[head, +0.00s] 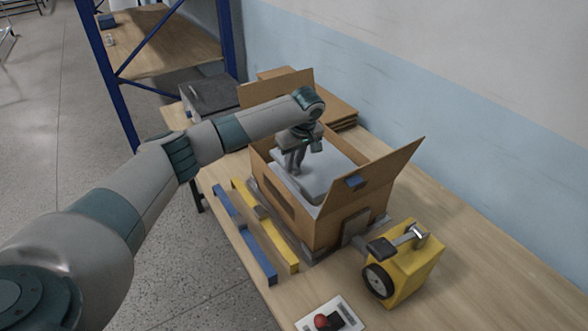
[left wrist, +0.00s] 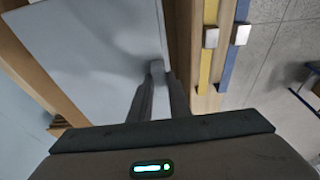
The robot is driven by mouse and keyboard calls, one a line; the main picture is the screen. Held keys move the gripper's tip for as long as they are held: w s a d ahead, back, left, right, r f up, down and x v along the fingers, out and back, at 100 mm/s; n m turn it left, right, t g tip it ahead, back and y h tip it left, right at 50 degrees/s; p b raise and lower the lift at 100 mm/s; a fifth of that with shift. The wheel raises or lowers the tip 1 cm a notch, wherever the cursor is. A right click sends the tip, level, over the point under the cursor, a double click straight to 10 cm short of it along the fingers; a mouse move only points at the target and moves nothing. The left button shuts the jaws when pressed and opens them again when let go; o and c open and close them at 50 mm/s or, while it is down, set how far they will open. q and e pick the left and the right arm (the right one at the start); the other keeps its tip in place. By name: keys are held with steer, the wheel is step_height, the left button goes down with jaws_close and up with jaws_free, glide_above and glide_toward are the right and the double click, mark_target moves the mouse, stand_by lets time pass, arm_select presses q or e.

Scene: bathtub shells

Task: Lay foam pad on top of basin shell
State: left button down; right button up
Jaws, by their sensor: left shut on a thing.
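A pale grey, flat foam pad (head: 345,160) lies inside the open cardboard box, nearly filling it. In the left wrist view the pad (left wrist: 90,40) is a broad smooth sheet. My left gripper (head: 296,166) reaches down into the box from above. In the left wrist view its fingertips (left wrist: 158,75) are closed on a small grey tab at the pad's edge, near the box wall. The basin shell is not clearly distinguishable; anything under the pad is hidden. My right gripper is not in view.
The cardboard box (head: 320,225) stands on a wooden table with flaps raised. Blue (head: 245,235) and yellow (head: 265,226) bars lie left of it. A dark-topped grey container (head: 213,95) and flat cardboard stand behind.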

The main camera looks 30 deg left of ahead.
mark_target(293, 175)
arm_select(q)
steer(key=shift+f+p, duration=0.85)
steer(key=shift+f, duration=1.1)
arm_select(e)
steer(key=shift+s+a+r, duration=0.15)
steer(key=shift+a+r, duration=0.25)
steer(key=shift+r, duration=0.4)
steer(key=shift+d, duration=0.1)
arm_select(q)
steer(key=shift+f, duration=0.6)
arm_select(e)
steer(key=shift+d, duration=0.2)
arm_select(q)
steer(key=c, duration=1.7)
jaws_free()
steer(key=shift+o, duration=0.2)
